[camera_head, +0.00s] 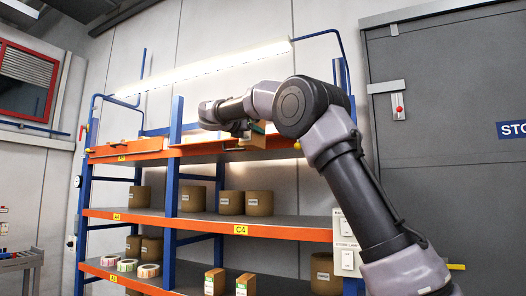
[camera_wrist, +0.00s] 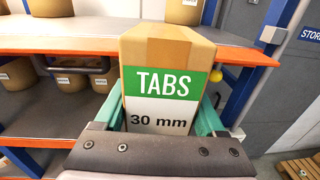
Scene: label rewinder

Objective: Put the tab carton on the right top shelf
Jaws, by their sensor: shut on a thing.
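The tab carton (camera_wrist: 168,82) is a tan box with a green and white label reading "TABS 30 mm". In the wrist view it stands between the two green fingers of my gripper (camera_wrist: 163,108), which is shut on it. In the head view the carton (camera_head: 257,139) shows partly behind my wrist, at the top shelf. The right top shelf (camera_head: 222,147) has an orange front beam. My arm hides part of this bay, and I cannot tell whether the carton touches the shelf.
Brown rolls (camera_head: 259,203) stand on the middle shelf (camera_head: 285,230). Two cartons (camera_head: 215,281) and several label rolls (camera_head: 148,270) are on the bottom shelf. Blue uprights (camera_head: 174,150) divide the rack. A grey door (camera_head: 450,120) is at the right.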

